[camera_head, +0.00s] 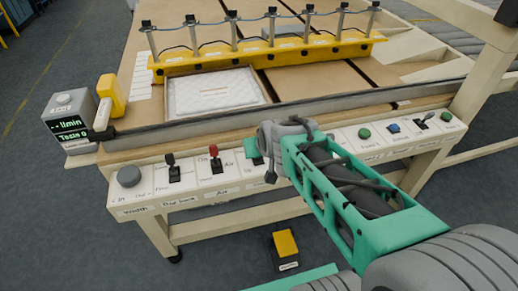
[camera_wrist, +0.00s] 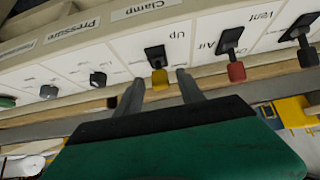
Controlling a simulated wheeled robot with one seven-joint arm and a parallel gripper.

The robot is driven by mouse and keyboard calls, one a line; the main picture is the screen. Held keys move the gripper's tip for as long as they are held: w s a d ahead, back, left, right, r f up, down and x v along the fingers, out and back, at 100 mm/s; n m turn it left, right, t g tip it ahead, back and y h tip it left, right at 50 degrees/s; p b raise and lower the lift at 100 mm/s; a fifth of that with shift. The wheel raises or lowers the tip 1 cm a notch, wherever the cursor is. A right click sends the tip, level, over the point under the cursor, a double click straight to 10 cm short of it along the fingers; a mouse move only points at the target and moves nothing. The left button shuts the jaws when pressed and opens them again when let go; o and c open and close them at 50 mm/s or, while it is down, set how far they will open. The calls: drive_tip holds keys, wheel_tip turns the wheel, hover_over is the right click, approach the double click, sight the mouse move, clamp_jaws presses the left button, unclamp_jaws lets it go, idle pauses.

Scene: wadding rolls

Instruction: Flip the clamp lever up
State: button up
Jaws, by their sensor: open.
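The clamp lever (camera_wrist: 159,80) shows in the wrist view as a short lever with a yellow tip on a black base. It sits on the white panel by the "Clamp" label, with its tip pointing toward the bottom of the picture. My gripper (camera_wrist: 160,77) is open, with one grey finger on each side of the yellow tip. I see small gaps, but cannot tell whether either finger touches it. In the head view my arm and gripper hide the clamp lever.
A red-tipped lever (camera_wrist: 236,71) and a black lever (camera_wrist: 305,52) stand to the right in the wrist view. In the head view, a white pad (camera_head: 215,91) lies on the table behind a grey rail (camera_head: 300,107).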

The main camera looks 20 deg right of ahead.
drive_tip(key=v, duration=0.7)
